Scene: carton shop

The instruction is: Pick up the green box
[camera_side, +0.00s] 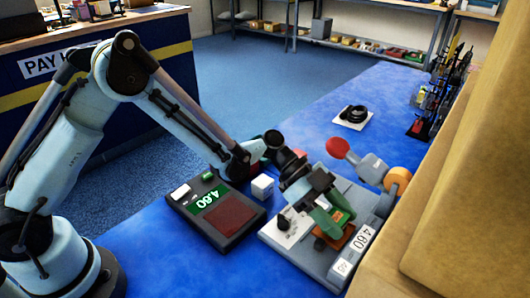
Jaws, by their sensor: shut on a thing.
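My gripper (317,190) reaches in from the left over the grey tray-like base (285,255) at the lower right. It is shut on a green box (328,222), which is partly hidden by the dark jaws. The green piece sits low, close above or touching the base, and I cannot tell which. Orange-brown parts (332,242) show just below and beside it.
A dark scale (218,215) with a red plate and green display stands to the left, beside a small white box (262,187). A red-knobbed grey device (370,167) stands just behind. Large tan cartons (470,170) block the right side.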

